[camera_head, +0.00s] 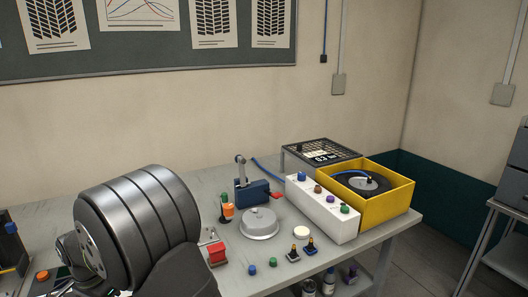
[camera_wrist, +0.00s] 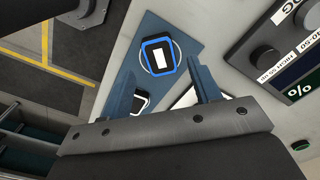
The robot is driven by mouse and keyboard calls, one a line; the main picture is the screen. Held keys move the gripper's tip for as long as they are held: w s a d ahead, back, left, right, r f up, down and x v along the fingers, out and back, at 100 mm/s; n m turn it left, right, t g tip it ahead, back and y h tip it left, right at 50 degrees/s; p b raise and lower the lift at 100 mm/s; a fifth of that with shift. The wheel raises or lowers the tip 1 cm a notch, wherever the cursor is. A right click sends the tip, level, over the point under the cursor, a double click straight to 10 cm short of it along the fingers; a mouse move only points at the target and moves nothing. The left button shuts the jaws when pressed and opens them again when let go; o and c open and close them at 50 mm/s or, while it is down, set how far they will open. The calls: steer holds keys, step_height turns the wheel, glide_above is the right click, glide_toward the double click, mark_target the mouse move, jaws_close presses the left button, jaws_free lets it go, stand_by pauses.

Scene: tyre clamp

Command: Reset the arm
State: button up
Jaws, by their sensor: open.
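My gripper (camera_wrist: 165,82) shows in the wrist view with its two blue-grey fingers spread apart. It is open, and nothing is held between the fingers. A black block with a blue rim and a white rectangle (camera_wrist: 159,55) lies beyond the fingertips on a blue pad (camera_wrist: 188,30), inside a thin white ring. A smaller dark, white-edged item (camera_wrist: 140,101) is partly hidden beside the left finger. I cannot make out my gripper in the head view.
A dark panel with knobs (camera_wrist: 265,62) is at right in the wrist view. In the head view, a large grooved metal drum (camera_head: 140,225) fills the left front. A white box (camera_head: 320,208) and yellow tray (camera_head: 398,197) stand at the table's right.

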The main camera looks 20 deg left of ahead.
step_height(320, 180, up, 9)
step_height(320, 180, down, 12)
step_height(320, 180, up, 4)
steer(key=shift+f, duration=0.1)
steer(key=w+d+r, duration=0.7)
steer(key=d, duration=0.2)
steer(key=w+a+f+m, duration=0.1)
steer(key=w+a+m, duration=0.2)
steer(key=w+a, duration=0.2)
steer(key=w+a+f+m, duration=0.2)
steer(key=w+a, duration=0.3)
steer(key=a, duration=0.3)
steer(key=w+a+f+m, duration=0.1)
steer(key=w+a+m, duration=0.2)
steer(key=w+a, duration=0.2)
steer(key=shift+a+f+m, duration=0.2)
steer(key=shift+a, duration=0.45)
steer(key=shift+a+f+m, duration=0.2)
steer(key=shift+a, duration=0.4)
steer(key=shift+w+a+f, duration=0.1)
steer(key=shift+f, duration=0.2)
steer(key=shift+r, duration=0.1)
